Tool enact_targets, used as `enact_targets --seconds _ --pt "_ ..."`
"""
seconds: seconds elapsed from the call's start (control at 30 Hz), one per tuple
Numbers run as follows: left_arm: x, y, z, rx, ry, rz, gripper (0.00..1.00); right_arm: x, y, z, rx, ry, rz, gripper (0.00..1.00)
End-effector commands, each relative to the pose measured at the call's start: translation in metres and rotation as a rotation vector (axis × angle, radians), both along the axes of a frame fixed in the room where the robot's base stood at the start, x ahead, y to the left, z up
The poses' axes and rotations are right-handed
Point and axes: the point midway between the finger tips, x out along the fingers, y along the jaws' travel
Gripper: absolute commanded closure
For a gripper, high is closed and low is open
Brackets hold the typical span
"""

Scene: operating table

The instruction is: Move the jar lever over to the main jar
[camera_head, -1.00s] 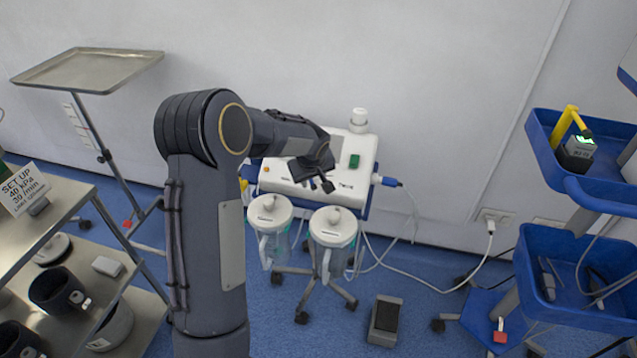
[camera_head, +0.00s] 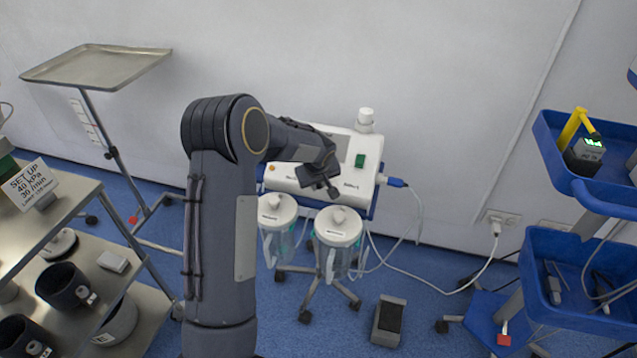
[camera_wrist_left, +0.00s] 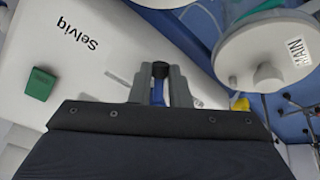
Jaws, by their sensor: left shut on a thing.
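My left gripper (camera_head: 326,188) is over the front of the white suction unit (camera_head: 346,181), above and between the two jars. In the left wrist view its fingers (camera_wrist_left: 160,85) are shut on the jar lever (camera_wrist_left: 159,70), which has a black knob and a blue stem. The main jar (camera_wrist_left: 268,52), with a white lid marked MAIN, is at the right there. In the head view it appears to be the left jar (camera_head: 277,211); its label is unreadable there. The other jar (camera_head: 338,226) stands to its right. The lever is hidden by the gripper in the head view. My right gripper is out of view.
A blue cart (camera_head: 567,187) stands at the right, and a steel shelf unit (camera_head: 60,225) with a sign is at the left. A foot pedal (camera_head: 389,320) lies on the floor. A white cable (camera_head: 450,291) runs to the wall socket.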

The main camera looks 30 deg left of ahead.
Motion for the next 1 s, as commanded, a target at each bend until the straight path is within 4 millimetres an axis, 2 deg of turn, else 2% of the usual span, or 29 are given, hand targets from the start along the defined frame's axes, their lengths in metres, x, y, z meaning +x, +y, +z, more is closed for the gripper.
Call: enact_targets --seconds 0.37,1.0 --pt "-0.003 0.002 -0.004 0.054 0.012 -0.077 1.00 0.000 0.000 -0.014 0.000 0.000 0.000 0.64" --pt "-0.015 0.025 -0.010 0.375 0.089 -0.536 1.00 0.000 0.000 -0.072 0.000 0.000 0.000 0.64"
